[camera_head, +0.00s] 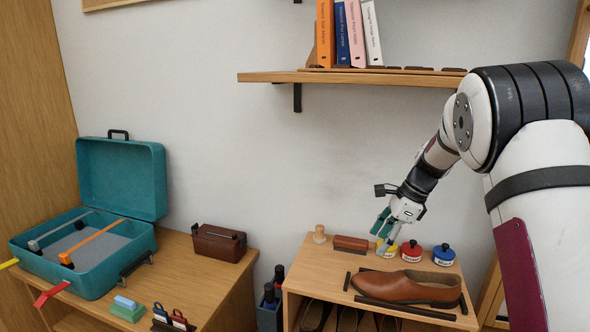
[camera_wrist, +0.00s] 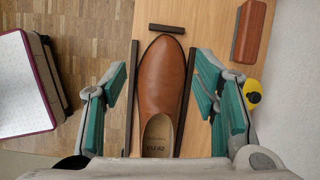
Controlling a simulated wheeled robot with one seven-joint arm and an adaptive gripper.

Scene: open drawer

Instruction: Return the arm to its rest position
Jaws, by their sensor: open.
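My gripper (camera_head: 385,233) is open and empty above the small shoe cabinet in the head view. In the wrist view its teal-padded fingers (camera_wrist: 160,102) are spread wide, to the left and right of a brown leather shoe (camera_wrist: 160,83). The shoe (camera_head: 408,287) lies on the cabinet top (camera_head: 322,262) between dark strips. I cannot tell from the wrist view how high the fingers are above it, but in the head view they are above and behind the shoe. My arm reaches in from the right.
A wall shelf (camera_head: 350,77) with books is above. An open teal suitcase (camera_head: 120,180) and brown box (camera_head: 218,242) stand left.

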